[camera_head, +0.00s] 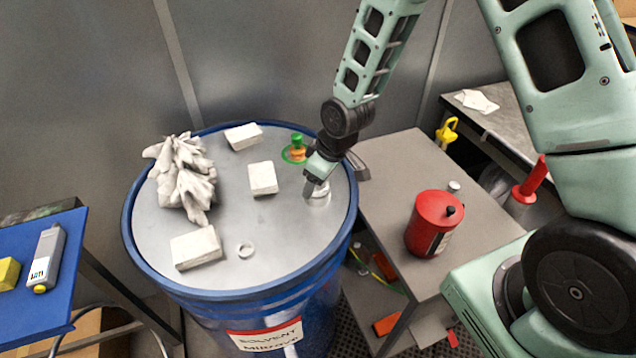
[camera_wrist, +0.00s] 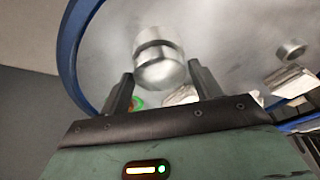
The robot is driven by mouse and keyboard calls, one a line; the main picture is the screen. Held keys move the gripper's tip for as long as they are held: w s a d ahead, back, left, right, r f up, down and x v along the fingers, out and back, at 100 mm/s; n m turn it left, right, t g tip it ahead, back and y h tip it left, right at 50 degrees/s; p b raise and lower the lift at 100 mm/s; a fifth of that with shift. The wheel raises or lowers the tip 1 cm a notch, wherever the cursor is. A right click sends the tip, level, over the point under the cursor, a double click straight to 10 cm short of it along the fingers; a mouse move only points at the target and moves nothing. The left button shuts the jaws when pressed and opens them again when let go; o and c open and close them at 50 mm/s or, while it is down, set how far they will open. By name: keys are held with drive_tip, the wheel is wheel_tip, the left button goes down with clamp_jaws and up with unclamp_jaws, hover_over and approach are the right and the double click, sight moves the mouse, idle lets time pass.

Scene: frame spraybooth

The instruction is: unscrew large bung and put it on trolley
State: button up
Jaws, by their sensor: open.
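The large bung (camera_head: 318,194) is a silvery metal cap near the right rim of the blue drum's grey lid (camera_head: 290,236). In the wrist view the bung (camera_wrist: 158,58) shows as a round metal piece just beyond and between my fingertips. My gripper (camera_head: 314,182) is right at the bung, pointing down and partly covering it in the head view. In the wrist view my gripper (camera_wrist: 160,80) has its two dark fingers apart with a gap around the bung. The trolley (camera_head: 385,165) is a grey table to the right of the drum.
On the lid are a crumpled pale cloth (camera_head: 183,180), several white blocks (camera_head: 262,178), a small ring-shaped cap (camera_head: 245,250) and a green-orange fitting (camera_head: 297,148). A red can (camera_head: 434,224) and a small cap (camera_head: 454,186) stand on the trolley. Its back left top is clear.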

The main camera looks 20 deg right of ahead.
drive_tip(key=m+b, duration=0.1)
drive_tip(key=m, duration=0.2)
drive_tip(key=shift+a+t+h, duration=0.1)
drive_tip(key=shift+t+h, duration=0.2)
drive_tip(key=shift+h, duration=0.1)
drive_tip(key=m, duration=0.3)
drive_tip(key=shift+s+a+r+h+p, duration=0.1)
drive_tip(key=shift+a+h+p, duration=0.05)
drive_tip(key=shift+h+p, duration=0.25)
drive_tip(key=shift+m+h+p, duration=0.3)
drive_tip(key=shift+m+p, duration=0.1)
drive_tip(key=shift+m, duration=0.6)
drive_tip(key=m+p, duration=0.2)
drive_tip(key=p, duration=0.1)
drive_tip(key=shift+r+m+h, duration=0.1)
drive_tip(key=shift+m+h, duration=0.3)
drive_tip(key=shift+f+m+p, duration=0.2)
drive_tip(key=shift+m+p, duration=0.35)
drive_tip(key=shift+m, duration=0.25)
drive_tip(key=c, duration=0.6)
drive_tip(key=shift+f+n+b, duration=0.2)
drive_tip(key=shift+n+b, duration=0.1)
drive_tip(key=shift+b, duration=0.2)
drive_tip(key=shift+c, duration=0.3)
drive_tip(key=shift+r, duration=0.2)
